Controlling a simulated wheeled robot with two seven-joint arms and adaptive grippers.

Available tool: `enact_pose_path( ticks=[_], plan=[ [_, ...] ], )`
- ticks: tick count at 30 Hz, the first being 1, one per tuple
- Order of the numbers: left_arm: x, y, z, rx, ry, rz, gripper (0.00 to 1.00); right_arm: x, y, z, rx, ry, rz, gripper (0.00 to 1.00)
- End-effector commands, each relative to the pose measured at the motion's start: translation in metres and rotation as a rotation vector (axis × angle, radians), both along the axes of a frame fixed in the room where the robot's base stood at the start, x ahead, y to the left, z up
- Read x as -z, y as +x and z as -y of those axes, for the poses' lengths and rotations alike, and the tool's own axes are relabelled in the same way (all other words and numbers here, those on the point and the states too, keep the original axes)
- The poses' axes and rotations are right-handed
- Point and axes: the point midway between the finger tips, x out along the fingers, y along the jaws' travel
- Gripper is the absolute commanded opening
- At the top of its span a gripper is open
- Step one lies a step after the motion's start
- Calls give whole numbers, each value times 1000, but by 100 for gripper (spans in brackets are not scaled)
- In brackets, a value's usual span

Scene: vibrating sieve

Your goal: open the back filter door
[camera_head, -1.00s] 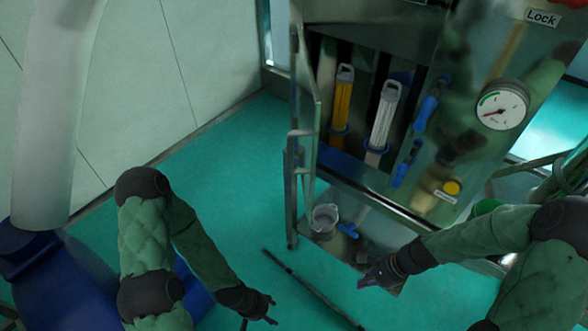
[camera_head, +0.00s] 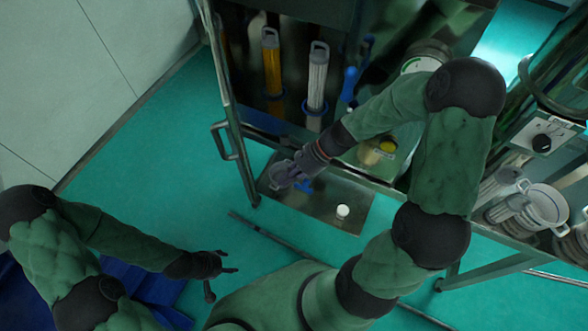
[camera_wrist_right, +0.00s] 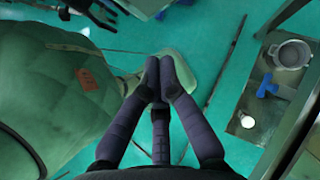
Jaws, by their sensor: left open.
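A metal-framed door (camera_head: 222,88) is seen nearly edge-on at the left side of the cabinet, with a grey bar handle (camera_head: 220,140) on its left face. To its right, a yellow filter (camera_head: 271,62) and a white filter (camera_head: 317,78) show inside the cabinet. My right gripper (camera_head: 284,174) is below these filters and right of the handle, apart from it. In the right wrist view its fingers (camera_wrist_right: 160,80) converge with nothing seen between them; how far they are closed is unclear. My left gripper (camera_head: 226,272) is open and empty, low over the floor.
In the right wrist view a grey bucket (camera_wrist_right: 292,53), a blue valve (camera_wrist_right: 267,87) and a white knob (camera_wrist_right: 247,121) stand on a metal base plate. A dark rod (camera_head: 265,232) lies across the floor. A frame with a sieve pot (camera_head: 540,205) stands at right.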

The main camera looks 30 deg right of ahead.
Motion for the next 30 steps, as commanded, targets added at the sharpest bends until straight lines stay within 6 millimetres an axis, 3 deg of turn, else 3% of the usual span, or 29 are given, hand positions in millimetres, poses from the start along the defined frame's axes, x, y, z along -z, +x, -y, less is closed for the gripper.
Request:
enact_pose_path(
  ticks=[5,13,30],
  plan=[
    [3,0,0,0,0,0,57,24,3,-24,-3,1,-4,0],
    [-1,0,0,0,0,1,57,23,9,-56,-1,-1,0,0],
    [-1,0,0,0,0,1,57,23,10,-63,1,-1,0,0]
  ],
)
